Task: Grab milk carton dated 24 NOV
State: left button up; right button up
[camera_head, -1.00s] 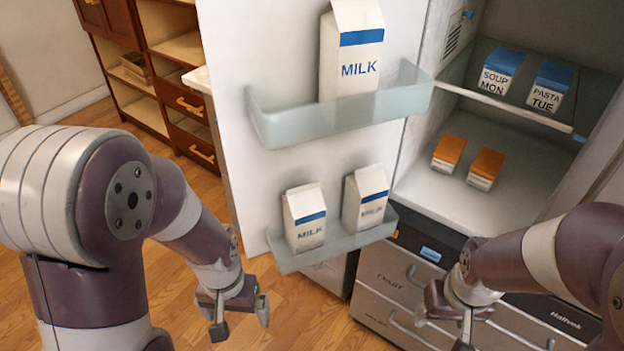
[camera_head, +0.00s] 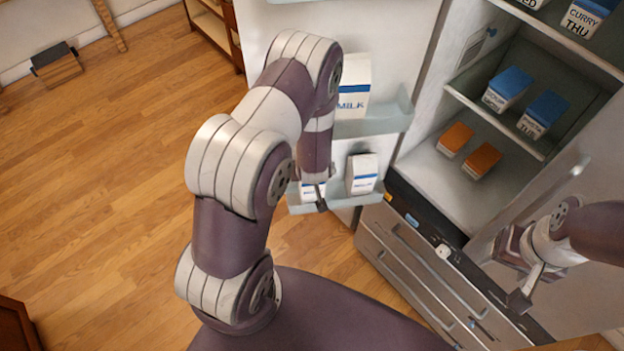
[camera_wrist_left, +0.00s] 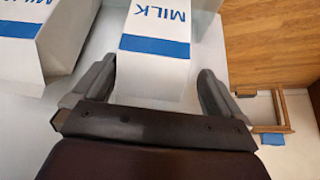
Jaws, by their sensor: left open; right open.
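White milk cartons with blue bands stand on the fridge door: one on the upper shelf (camera_head: 353,80), two on the lower shelf, the right one (camera_head: 361,174) clear and the left one (camera_head: 309,190) partly hidden by my left gripper (camera_head: 319,194). In the left wrist view my left gripper (camera_wrist_left: 157,92) is open, with a milk carton (camera_wrist_left: 157,68) between and beyond its fingers. Another carton (camera_wrist_left: 20,50) stands to the left there. No date is readable on any carton. My right gripper (camera_head: 522,280) is open and empty, at the fridge's right side.
The fridge is open. Blue-topped boxes (camera_head: 508,85) and orange-topped boxes (camera_head: 455,138) sit on its shelves. Drawers (camera_head: 420,265) lie below. The lower door shelf (camera_head: 368,194) has a raised rim. The wooden floor (camera_head: 100,200) at left is clear.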

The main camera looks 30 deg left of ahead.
pick_arm(q)
jog(key=shift+w+f, duration=0.6)
jog(key=shift+f, duration=0.3)
jog(key=shift+w+d+f, duration=0.1)
jog(key=shift+w+d, duration=0.05)
jog(key=shift+d, duration=0.15)
jog(key=shift+a, duration=0.1)
jog(key=shift+c, duration=0.7)
jog(key=shift+a, duration=0.25)
jog(key=c, duration=1.5)
jog(key=shift+d, duration=0.15)
grip_shut()
pick_arm(e)
jog(key=shift+w+d+r, duration=0.15)
jog(key=shift+d+r, duration=0.15)
jog(key=shift+d, duration=0.25)
jog(key=shift+r, duration=0.1)
